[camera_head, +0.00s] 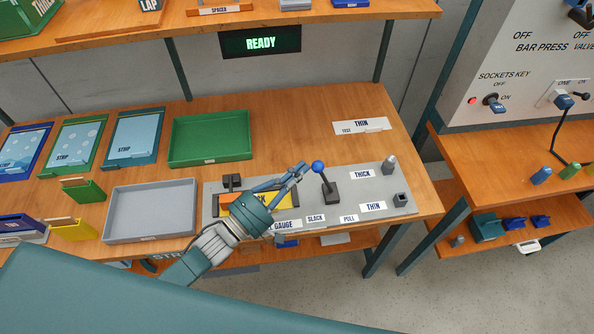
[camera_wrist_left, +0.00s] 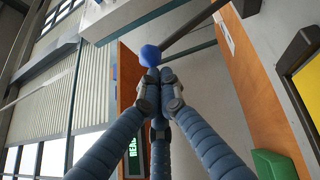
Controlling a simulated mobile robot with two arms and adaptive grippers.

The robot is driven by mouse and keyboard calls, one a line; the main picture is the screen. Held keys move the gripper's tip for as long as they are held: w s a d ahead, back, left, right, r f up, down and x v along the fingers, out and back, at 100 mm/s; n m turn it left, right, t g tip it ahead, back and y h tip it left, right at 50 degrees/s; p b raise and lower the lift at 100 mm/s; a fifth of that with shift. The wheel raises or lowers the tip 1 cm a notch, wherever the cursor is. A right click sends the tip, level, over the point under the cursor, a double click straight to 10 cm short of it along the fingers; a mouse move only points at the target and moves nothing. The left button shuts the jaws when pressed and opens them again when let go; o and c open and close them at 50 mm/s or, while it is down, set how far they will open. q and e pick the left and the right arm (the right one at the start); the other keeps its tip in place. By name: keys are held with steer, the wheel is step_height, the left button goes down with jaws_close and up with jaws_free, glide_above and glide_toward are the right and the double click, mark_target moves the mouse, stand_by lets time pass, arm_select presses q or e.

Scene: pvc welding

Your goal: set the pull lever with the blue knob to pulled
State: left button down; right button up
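The pull lever has a blue knob (camera_head: 318,167) on a dark stem, rising from a black base (camera_head: 331,193) on the grey panel above the PULL label (camera_head: 349,218). The stem leans slightly left and toward the back in the head view. My left gripper (camera_head: 299,171) is just left of the knob, its fingers drawn together. In the left wrist view the fingertips (camera_wrist_left: 157,76) meet right before the blue knob (camera_wrist_left: 150,55), overlapping its lower edge; I cannot tell if they touch it. The knob is not between the fingers. My right gripper is not in view.
The grey panel (camera_head: 291,210) also carries a yellow gauge block, partly behind my left gripper, and THICK (camera_head: 362,174) and THIN (camera_head: 373,207) labels with posts at right. A READY display (camera_head: 260,42) hangs behind. Green (camera_head: 211,139) and grey (camera_head: 150,211) trays lie left.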

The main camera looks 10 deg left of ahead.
arm_select(q)
steer(key=d+r, duration=0.1)
steer(key=d, duration=0.1)
steer(key=w+d+r+p, duration=0.1)
steer(key=d, duration=0.1)
steer(key=w+d+r, duration=0.1)
steer(key=d, duration=0.2)
steer(key=shift+w, duration=0.25)
steer(key=shift+w+d, duration=0.2)
steer(key=shift+d, duration=0.4)
steer(key=shift+w+d, duration=0.2)
steer(key=shift+d, duration=0.4)
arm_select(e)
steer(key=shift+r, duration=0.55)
arm_select(q)
steer(key=shift+r, duration=0.15)
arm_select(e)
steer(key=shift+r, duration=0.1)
arm_select(q)
steer(key=s+a+r, duration=0.6)
steer(key=s+a, duration=0.1)
steer(key=s, duration=0.2)
steer(key=shift+s+a, duration=0.2)
steer(key=shift+a, duration=0.05)
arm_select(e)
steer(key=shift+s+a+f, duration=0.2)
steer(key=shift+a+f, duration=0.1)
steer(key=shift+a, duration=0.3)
